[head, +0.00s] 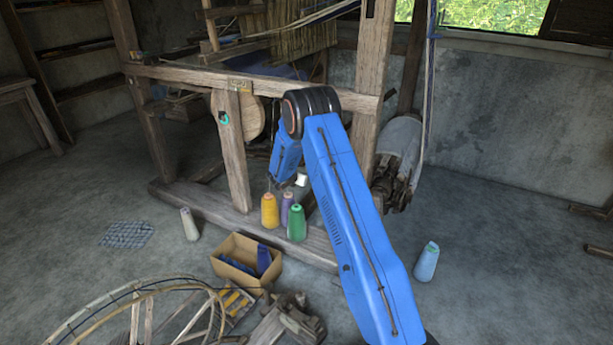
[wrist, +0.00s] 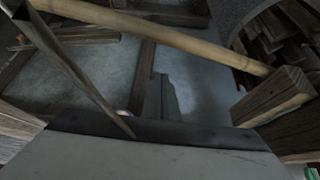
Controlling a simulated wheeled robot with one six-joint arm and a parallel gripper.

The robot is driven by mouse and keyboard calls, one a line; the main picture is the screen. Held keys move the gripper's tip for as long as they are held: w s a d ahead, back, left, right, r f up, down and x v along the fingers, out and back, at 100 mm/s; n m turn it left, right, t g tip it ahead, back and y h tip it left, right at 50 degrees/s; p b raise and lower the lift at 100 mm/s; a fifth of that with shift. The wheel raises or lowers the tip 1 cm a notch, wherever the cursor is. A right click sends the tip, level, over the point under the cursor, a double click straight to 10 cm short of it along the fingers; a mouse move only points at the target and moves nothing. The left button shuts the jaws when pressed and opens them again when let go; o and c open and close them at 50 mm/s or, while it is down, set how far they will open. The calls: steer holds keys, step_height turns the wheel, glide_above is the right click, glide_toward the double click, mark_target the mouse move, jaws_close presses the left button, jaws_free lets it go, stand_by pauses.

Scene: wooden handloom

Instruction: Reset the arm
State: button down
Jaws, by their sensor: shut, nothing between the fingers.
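My blue arm (head: 350,215) rises from the bottom of the head view, bends at a dark elbow joint and comes down on the loom's near side. Its end, with my gripper, hangs low above the yarn cones and is too small there to make out well. In the wrist view my gripper (wrist: 160,82) shows as dark fingers, close together, with nothing held.
The wooden loom frame (head: 237,150) stands close around the arm. Yellow (head: 269,211), purple (head: 287,205) and green (head: 296,223) cones stand below. A cardboard box (head: 240,256) and spinning wheel (head: 140,310) are nearer.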

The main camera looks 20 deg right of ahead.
steer(key=s+a+r+m+g, duration=0.2)
steer(key=s+r+m, duration=0.5)
steer(key=s+r, duration=0.85)
steer(key=s+a+r+m+g, duration=0.2)
steer(key=s+r+m, duration=0.5)
steer(key=s+r, duration=0.85)
steer(key=s+a+m+y, duration=0.3)
steer(key=s+a, duration=0.2)
steer(key=s, duration=0.7)
steer(key=s+a+r+m+y, duration=0.1)
steer(key=s+a+m+y, duration=0.2)
steer(key=s, duration=0.9)
steer(key=s+a+m+t+y, duration=0.1)
steer(key=s+a+m+y, duration=0.2)
steer(key=s, duration=1)
steer(key=a+m, duration=0.2)
steer(key=a, duration=0.3)
steer(key=shift+a+r, duration=0.2)
steer(key=shift+r, duration=0.15)
steer(key=shift+s, duration=0.1)
